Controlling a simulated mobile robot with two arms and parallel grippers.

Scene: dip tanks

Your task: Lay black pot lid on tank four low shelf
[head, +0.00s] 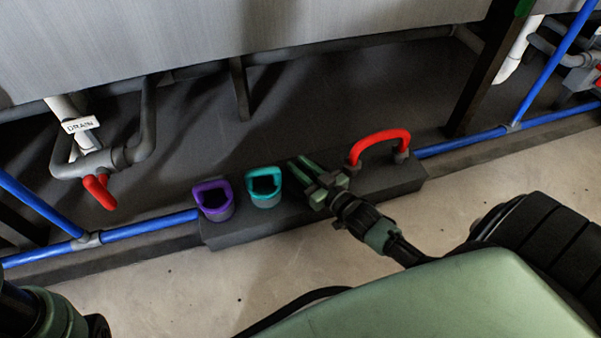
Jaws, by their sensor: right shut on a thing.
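My right gripper (306,170) reaches in over the dark low shelf (235,233) with its green fingers pointing up and left. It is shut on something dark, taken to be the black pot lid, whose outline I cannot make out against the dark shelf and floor. I cannot tell whether it touches the shelf. The fingers are between a teal cup-like thing (264,187) on the left and a red handle (378,142) on the right. My left gripper is not in view.
A purple cup-like thing (213,199) stands at the shelf's left end. Blue pipes (150,225) run along both sides. A grey tank (230,45) overhangs behind, with a red valve lever (99,191) below it. The shelf's front left strip looks bare.

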